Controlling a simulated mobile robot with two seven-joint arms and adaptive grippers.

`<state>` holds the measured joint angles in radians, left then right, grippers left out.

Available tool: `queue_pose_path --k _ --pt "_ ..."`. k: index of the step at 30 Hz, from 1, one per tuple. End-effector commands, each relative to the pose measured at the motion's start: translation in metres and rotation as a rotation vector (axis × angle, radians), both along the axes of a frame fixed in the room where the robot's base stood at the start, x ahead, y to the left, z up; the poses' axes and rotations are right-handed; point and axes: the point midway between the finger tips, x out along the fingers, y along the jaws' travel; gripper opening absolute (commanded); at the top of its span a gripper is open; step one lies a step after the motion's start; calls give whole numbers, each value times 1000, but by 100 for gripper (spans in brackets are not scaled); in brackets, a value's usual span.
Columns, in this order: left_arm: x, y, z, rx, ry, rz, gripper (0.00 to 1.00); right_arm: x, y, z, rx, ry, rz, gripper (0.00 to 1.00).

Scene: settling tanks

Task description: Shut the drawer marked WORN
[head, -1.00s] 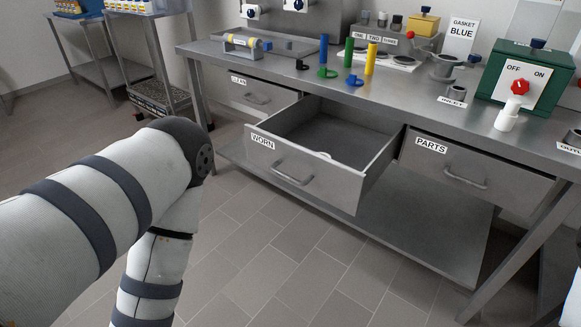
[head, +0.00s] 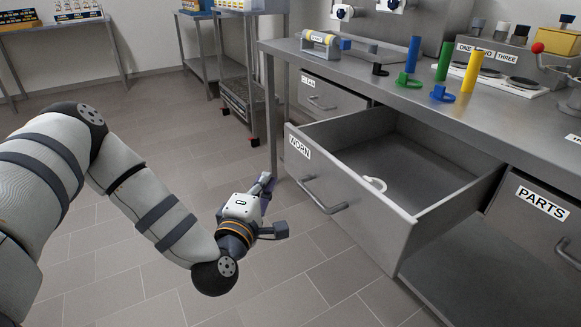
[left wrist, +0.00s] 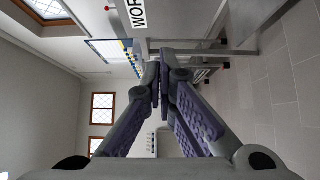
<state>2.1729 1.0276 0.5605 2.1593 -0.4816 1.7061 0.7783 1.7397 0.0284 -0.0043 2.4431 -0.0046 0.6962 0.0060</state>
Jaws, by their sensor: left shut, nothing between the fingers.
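The drawer marked WORN (head: 345,215) is pulled well out from the bench in the head view. Its label is at the left of its front, and a bar handle (head: 325,197) is on that front. A small white curved piece (head: 375,184) lies inside. In the left wrist view part of the WORN label (left wrist: 139,14) shows sideways at the top. My left gripper (head: 266,182) is shut and empty, in front of and to the left of the drawer front, apart from it. Its closed fingers fill the middle of the left wrist view (left wrist: 160,85). My right gripper is not in view.
A drawer marked PARTS (head: 540,225) is at the right and a shut drawer with a partly legible label (head: 325,98) at the left. The steel bench top (head: 390,95) holds coloured pegs and a clamp-like tool. The tiled floor before the drawer is free.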

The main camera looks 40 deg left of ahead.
Motion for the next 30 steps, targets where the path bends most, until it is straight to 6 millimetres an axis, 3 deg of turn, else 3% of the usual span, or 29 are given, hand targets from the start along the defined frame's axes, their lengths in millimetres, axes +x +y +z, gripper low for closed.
queue_pose_path --k 6,12,30 --pt "44 18 0 3 0 0 0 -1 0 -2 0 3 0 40" --pt "72 6 -2 2 4 -4 0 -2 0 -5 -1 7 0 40" --pt "85 0 -2 1 5 -3 0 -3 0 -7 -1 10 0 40"
